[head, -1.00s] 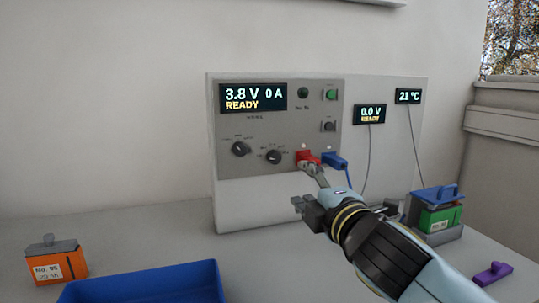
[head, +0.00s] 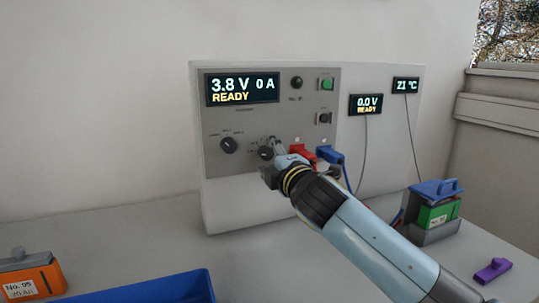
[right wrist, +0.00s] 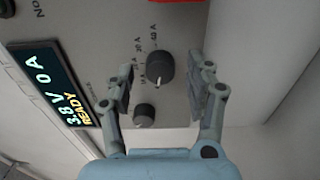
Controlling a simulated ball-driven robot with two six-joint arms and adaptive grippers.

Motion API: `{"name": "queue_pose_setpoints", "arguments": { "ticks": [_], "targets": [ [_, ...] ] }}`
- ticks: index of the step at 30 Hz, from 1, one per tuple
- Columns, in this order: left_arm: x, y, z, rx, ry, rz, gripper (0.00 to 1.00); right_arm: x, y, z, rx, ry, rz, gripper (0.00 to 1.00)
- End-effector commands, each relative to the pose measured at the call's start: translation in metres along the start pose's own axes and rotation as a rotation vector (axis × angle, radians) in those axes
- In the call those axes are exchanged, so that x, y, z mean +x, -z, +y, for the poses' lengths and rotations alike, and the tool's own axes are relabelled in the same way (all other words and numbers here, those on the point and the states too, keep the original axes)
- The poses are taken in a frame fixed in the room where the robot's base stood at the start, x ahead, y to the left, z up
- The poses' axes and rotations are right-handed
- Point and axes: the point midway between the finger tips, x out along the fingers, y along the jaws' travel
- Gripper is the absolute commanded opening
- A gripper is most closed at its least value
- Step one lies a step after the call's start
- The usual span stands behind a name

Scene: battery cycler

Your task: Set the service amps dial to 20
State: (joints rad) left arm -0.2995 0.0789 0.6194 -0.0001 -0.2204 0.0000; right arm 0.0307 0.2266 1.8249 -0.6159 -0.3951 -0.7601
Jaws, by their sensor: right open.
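The service amps dial (head: 265,153) is the right one of two black knobs on the grey cycler panel (head: 220,175). My right gripper (head: 275,158) is in front of it and partly covers it and its scale. In the right wrist view the same dial (right wrist: 160,68) lies between the open fingers of my gripper (right wrist: 162,75), with visible gaps on both sides. A white mark shows on the dial; its printed labels are too small to read surely. The display (head: 243,88) reads 3.8 V, 0 A, READY. My left gripper is out of view.
The left knob (head: 229,145) is beside the dial. A red plug (head: 302,154) and a blue plug (head: 330,155) sit close on the right. A blue tray (head: 150,290) and an orange battery (head: 35,275) are on the table at lower left.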

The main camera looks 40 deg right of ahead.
Motion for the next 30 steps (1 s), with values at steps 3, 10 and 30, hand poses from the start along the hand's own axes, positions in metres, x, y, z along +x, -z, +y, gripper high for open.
{"name": "queue_pose_setpoints", "arguments": {
  "ticks": [3,10,30],
  "targets": [
    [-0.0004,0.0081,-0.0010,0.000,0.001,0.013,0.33,0.0055,0.0000,0.0003,0.001,0.000,0.000,0.54],
    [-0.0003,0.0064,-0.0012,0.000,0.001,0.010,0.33,0.0058,0.0000,-0.0002,0.000,0.000,0.000,0.54],
    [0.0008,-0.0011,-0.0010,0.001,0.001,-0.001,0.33,0.0056,0.0000,-0.0005,0.020,0.000,0.000,0.00]
  ]
}}
